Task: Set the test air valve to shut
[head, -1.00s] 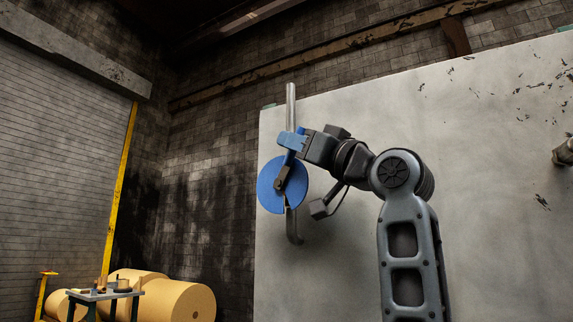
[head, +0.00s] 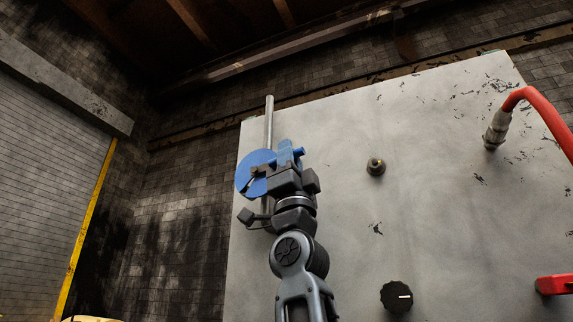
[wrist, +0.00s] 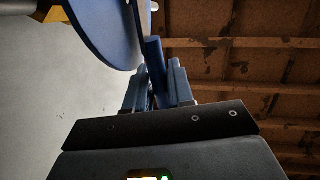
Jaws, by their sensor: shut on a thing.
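The test air valve shows in the head view as a blue disc (head: 247,168) with a dark pointer-like piece on its face, in front of a vertical metal pipe (head: 269,118) at the panel's left edge. My gripper (head: 288,155) is at the disc's right side, shut on a blue handle bar (head: 300,152) whose end sticks out to the right. In the wrist view the bar (wrist: 154,60) sits between my fingers (wrist: 160,85), beside the large blue disc (wrist: 108,30). The gripper hides part of the disc and pipe.
The space left of the panel looks clear up to the dark wall.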

